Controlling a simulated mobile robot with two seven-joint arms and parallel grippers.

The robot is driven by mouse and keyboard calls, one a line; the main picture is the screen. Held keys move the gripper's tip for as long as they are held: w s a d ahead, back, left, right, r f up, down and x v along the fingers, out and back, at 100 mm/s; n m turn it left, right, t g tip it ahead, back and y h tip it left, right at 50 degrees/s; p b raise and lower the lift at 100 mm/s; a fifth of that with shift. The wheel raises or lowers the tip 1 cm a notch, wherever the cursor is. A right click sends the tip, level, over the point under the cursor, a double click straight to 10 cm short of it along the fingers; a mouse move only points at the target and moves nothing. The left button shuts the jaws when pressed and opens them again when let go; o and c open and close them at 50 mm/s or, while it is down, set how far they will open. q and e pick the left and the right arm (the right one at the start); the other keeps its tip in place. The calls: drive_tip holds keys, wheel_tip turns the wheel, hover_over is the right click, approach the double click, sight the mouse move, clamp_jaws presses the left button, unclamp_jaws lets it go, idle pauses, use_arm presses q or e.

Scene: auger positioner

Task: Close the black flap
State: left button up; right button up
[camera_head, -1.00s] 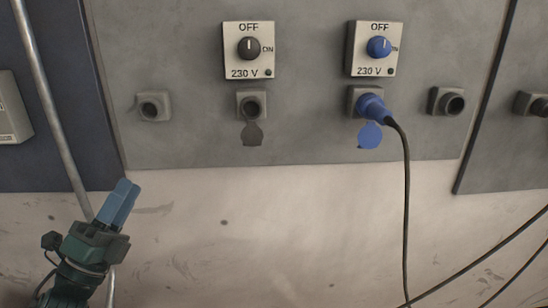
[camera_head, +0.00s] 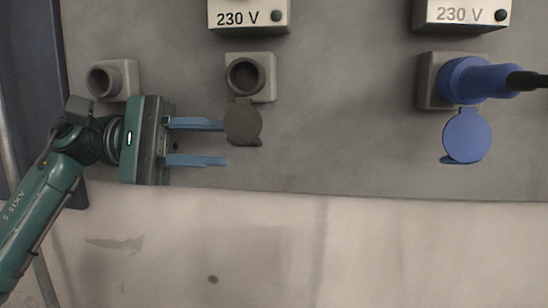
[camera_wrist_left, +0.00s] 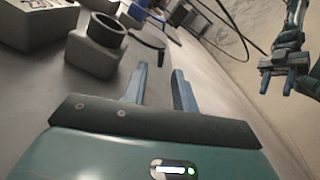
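The black flap (camera_head: 243,122) hangs down open below its round black socket (camera_head: 245,76), and the socket mouth is uncovered. In the left wrist view the flap (camera_wrist_left: 147,41) sticks out edge-on from the socket (camera_wrist_left: 100,42). My left gripper (camera_head: 225,142) comes in from the left with its two blue fingers apart and nothing between them. The upper fingertip is at the flap's left edge in the head view; I cannot tell whether it touches. The lower finger is below the flap. My right gripper (camera_wrist_left: 279,78) shows at the right of the left wrist view, its fingers apart and empty.
A blue plug (camera_head: 478,80) sits in the right socket with a blue flap (camera_head: 467,136) below it. Switch boxes (camera_head: 248,16) are above. Another socket (camera_head: 104,80) is just above my left gripper. The wall below the panel is clear.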

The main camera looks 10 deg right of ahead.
sight(245, 126)
use_arm(q)
drive_tip(key=b+x, duration=0.1)
drive_tip(key=x, duration=0.6)
clamp_jaws()
idle(0.3)
